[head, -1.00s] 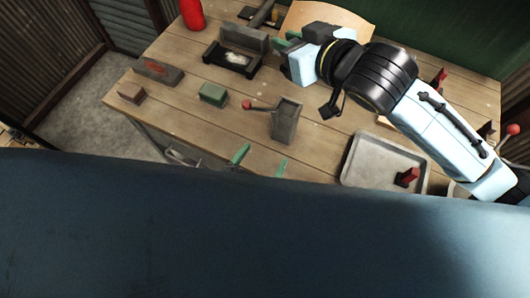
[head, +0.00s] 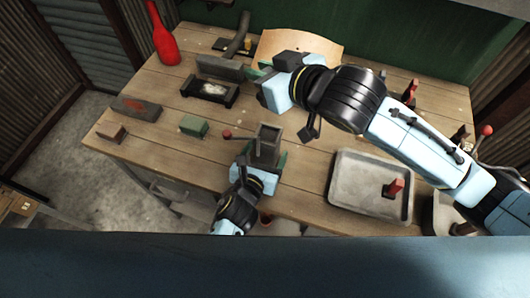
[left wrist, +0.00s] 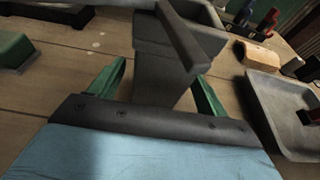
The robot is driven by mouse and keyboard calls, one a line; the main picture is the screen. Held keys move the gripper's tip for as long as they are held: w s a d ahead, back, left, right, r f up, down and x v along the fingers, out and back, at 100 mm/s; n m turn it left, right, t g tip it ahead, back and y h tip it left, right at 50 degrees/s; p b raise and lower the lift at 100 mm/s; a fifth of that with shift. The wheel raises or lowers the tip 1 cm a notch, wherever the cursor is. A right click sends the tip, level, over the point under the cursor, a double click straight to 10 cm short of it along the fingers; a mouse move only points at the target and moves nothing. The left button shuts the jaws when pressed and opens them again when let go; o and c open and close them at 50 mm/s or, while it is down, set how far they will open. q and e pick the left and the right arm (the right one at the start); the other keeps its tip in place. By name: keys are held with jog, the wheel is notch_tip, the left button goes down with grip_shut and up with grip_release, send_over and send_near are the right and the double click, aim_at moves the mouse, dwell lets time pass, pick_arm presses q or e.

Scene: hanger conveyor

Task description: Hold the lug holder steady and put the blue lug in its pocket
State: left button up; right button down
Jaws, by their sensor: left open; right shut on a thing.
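The lug holder (head: 265,152) is a grey upright block with an open top, standing on the wooden table. It also shows close up in the left wrist view (left wrist: 165,70). My left gripper (left wrist: 157,90) is open, its green fingers on either side of the holder's lower part; I cannot tell whether they touch it. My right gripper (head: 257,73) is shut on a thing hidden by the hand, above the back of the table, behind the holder. I cannot make out the blue lug in either view.
A grey tray (head: 343,205) with a red piece (head: 393,188) lies to the right. A green block (head: 194,126), a red-knobbed lever (head: 228,134), a black tray (head: 190,88) and a red bottle (head: 162,38) stand left or behind.

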pick_arm(q)
jog(key=c, duration=1.3)
pick_arm(e)
jog(key=shift+a+f+m+t+h, duration=0.2)
jog(key=shift+f+m+t+h, duration=0.1)
jog(key=shift+f+m+h, duration=0.3)
jog(key=shift+d+f+m+t+h, duration=0.15)
jog(key=shift+f+m+t+h, duration=0.1)
jog(key=shift+f+m+h, duration=0.2)
jog(key=shift+d+f+m+t+h, duration=0.15)
jog(key=shift+f+m+t+h, duration=0.15)
jog(key=shift+f+h, duration=0.2)
send_over(265, 133)
notch_tip(265, 133, down, 10)
jog(key=shift+r, duration=0.25)
jog(key=shift+d+f, duration=0.1)
jog(key=shift+f, duration=0.45)
jog(key=c, duration=1.6)
grip_release()
jog(key=shift+f, duration=0.1)
jog(key=o, duration=0.3)
jog(key=shift+r, duration=0.25)
